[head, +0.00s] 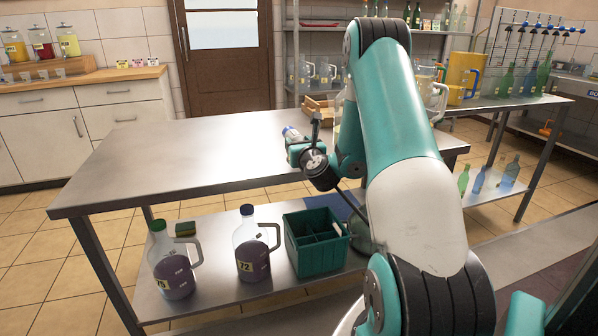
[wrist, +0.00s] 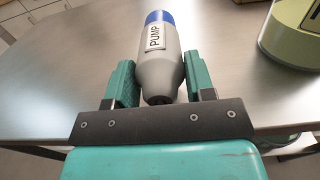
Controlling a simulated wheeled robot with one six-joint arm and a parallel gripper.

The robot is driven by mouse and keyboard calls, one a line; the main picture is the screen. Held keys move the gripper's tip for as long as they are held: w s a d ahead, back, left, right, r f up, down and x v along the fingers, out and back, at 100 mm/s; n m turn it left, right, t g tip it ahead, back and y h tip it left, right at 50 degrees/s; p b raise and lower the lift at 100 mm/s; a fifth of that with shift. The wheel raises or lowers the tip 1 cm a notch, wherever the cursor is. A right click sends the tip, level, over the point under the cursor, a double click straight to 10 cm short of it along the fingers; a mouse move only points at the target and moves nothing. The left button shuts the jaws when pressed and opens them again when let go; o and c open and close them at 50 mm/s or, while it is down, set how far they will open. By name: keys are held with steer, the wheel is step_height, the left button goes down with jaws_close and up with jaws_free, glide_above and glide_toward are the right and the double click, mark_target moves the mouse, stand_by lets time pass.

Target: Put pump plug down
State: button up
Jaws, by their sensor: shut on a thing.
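The pump plug (wrist: 158,62) is a grey rounded cylinder with a blue end and a label reading PUMP. In the wrist view it sits between the two teal fingers of my gripper (wrist: 158,85), which is shut on it. In the head view the plug (head: 291,133) shows small at my gripper (head: 298,146), over the right part of the steel table (head: 190,150). I cannot tell whether the plug touches the table top. Part of the gripper is hidden behind its own wrist.
A wooden tray (head: 320,106) stands at the table's back, near my arm. A jug with yellow-green contents (wrist: 292,40) is right of the plug. The table's left and middle are clear.

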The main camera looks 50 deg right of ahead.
step_height(320, 180, down, 5)
steer(key=b, duration=0.4)
steer(key=shift+r, duration=0.35)
steer(key=o, duration=0.8)
steer(key=shift+f, duration=0.25)
steer(key=o, duration=0.4)
steer(key=shift+r, duration=0.1)
